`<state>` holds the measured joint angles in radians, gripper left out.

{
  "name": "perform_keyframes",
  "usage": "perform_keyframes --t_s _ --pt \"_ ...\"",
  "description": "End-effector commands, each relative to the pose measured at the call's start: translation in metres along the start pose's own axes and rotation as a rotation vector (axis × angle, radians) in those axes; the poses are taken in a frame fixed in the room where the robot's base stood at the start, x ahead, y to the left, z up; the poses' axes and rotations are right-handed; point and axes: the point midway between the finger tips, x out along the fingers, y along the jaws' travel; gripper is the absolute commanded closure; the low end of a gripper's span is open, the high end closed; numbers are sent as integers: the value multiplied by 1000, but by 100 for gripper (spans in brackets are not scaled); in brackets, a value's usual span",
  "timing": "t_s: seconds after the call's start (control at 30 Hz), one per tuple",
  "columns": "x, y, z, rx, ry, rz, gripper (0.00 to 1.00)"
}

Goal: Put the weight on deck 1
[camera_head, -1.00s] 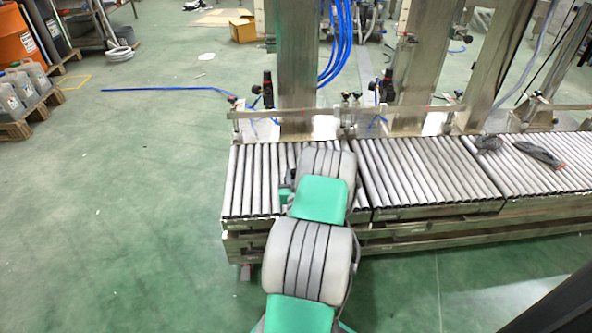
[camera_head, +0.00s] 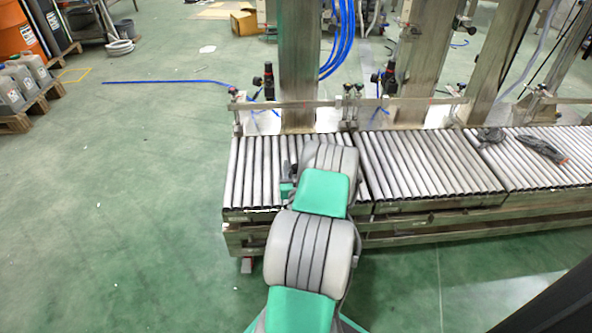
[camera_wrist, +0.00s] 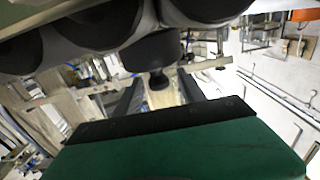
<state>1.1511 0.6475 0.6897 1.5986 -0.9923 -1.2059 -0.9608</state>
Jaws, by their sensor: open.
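My gripper (camera_wrist: 160,76) is open in the wrist view, its two dark fingers apart beyond the green body. A dark rounded piece with a narrower end (camera_wrist: 157,62) shows near the fingertips; I cannot tell whether it is the weight, or whether it lies between the fingers. In the head view my arm hides the gripper. The roller bed has several sections: a left one (camera_head: 250,180), a middle one (camera_head: 425,165) and a right one (camera_head: 525,172). No deck number is readable. I cannot identify the weight with certainty.
Dark grey items (camera_head: 540,148) lie on the right rollers. Metal posts (camera_head: 298,70) and a rail (camera_head: 300,104) stand behind the bed. Blue hoses (camera_head: 345,45) hang there. Jugs (camera_head: 25,82) stand at far left. The green floor at left is mostly clear.

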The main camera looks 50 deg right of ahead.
Motion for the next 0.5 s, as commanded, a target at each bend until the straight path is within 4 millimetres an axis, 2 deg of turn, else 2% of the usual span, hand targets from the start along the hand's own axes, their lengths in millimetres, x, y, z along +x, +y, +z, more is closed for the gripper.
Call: perform_keyframes --t_s 0.03,0.17,0.5 --pt "0 0 -5 1 0 0 53" --pt "-15 2 0 1 -2 3 53" --pt "-84 2 -1 0 1 4 53"
